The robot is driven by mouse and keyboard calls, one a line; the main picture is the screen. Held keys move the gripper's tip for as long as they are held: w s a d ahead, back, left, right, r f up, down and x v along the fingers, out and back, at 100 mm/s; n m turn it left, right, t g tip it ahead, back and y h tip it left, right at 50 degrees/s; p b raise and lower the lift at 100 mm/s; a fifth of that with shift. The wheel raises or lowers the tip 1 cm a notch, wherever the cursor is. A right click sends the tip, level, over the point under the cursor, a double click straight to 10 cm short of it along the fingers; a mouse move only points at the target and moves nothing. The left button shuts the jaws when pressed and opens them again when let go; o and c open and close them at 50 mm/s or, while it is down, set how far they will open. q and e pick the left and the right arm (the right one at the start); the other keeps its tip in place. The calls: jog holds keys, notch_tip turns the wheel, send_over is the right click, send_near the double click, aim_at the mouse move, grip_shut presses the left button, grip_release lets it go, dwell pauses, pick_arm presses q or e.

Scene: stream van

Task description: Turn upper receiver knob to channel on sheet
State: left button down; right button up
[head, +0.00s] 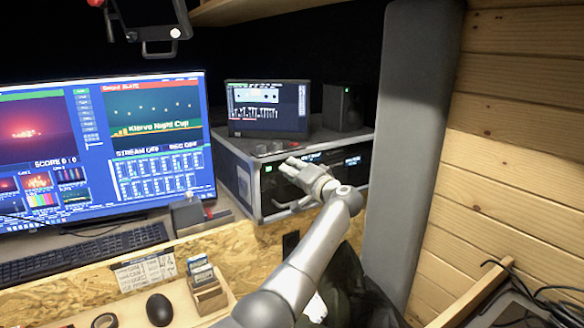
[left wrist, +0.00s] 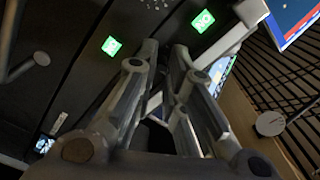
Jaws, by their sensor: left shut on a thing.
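The receivers sit in a metal-edged rack case (head: 244,186) at the right of the desk. My left gripper (head: 291,165) reaches from below to the case's front face. It is shut on a small knob there, which its fingers mostly hide; I cannot read the knob's setting. In the left wrist view the fingers (left wrist: 164,62) point at the dark panel, with green lit displays (left wrist: 111,46) on either side of them. A paper sheet with printed columns (head: 146,271) lies at the desk's front edge; its text is too small to read. My right gripper is not in view.
A large monitor (head: 150,140) and keyboard (head: 84,252) stand at left. A small screen (head: 268,108) and dark box (head: 343,106) are on the case. A card holder (head: 208,288) and mouse (head: 160,309) are in front. A grey padded pillar (head: 405,150) closes the right side.

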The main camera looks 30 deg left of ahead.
pick_arm(q)
jog(key=m+p, duration=1.2)
jog(key=m, duration=1)
jog(key=shift+m, duration=0.3)
dwell(0.3)
jog(key=c, duration=1.5)
grip_release()
jog(key=shift+o, duration=0.2)
jog(key=v, duration=1.2)
